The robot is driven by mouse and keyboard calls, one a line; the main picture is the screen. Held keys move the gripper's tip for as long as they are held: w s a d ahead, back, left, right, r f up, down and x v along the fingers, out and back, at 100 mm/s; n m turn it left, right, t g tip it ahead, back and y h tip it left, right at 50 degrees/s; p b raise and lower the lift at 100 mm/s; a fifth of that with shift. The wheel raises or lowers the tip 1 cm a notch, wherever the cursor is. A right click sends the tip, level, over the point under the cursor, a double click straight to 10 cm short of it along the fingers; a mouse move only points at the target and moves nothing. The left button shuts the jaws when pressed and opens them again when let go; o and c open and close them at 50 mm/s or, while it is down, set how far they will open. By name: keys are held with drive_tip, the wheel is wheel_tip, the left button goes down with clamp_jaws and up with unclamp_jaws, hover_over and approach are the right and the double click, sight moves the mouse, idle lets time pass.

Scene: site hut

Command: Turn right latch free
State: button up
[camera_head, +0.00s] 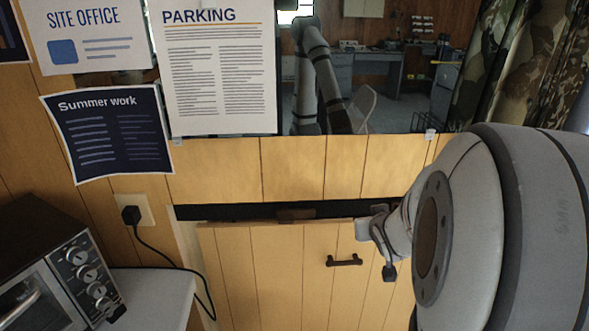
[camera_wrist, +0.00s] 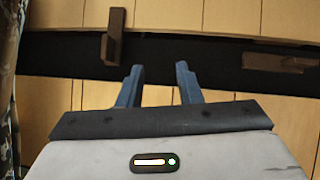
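Two brown latches show at a dark strip along the edge of a wooden panel. In the wrist view, turned over against the head view, the right latch (camera_wrist: 114,38) stands upright across the strip and overlaps the panel (camera_wrist: 170,14). The left latch (camera_wrist: 280,62) lies roughly along the strip; it also shows in the head view (camera_head: 297,213). My gripper (camera_wrist: 158,78) is open, with two blue fingers apart and nothing between them. The fingers reach over the strip beside the right latch, apart from it in the picture. In the head view my gripper hides the right latch.
The panel has a dark handle (camera_head: 344,261) below the strip. A toaster oven (camera_head: 62,268) stands on a white counter (camera_head: 160,300) at the left, with its cord plugged into a wall outlet (camera_head: 133,212). Posters and a window or mirror are above; a camouflage curtain (camera_head: 520,60) hangs at right.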

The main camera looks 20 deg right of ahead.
drive_tip(key=s+d+f+t+b, duration=0.2)
drive_tip(key=d+f+t+b, duration=0.4)
drive_tip(key=d, duration=0.4)
drive_tip(key=shift+t, duration=0.6)
drive_tip(key=x, duration=0.2)
drive_tip(key=r+x, duration=0.1)
drive_tip(key=x, duration=0.4)
drive_tip(key=shift+w+a+r, duration=0.15)
drive_tip(key=shift+w+a, duration=0.1)
drive_tip(key=shift+w, duration=0.1)
clamp_jaws()
drive_tip(key=shift+a, duration=0.1)
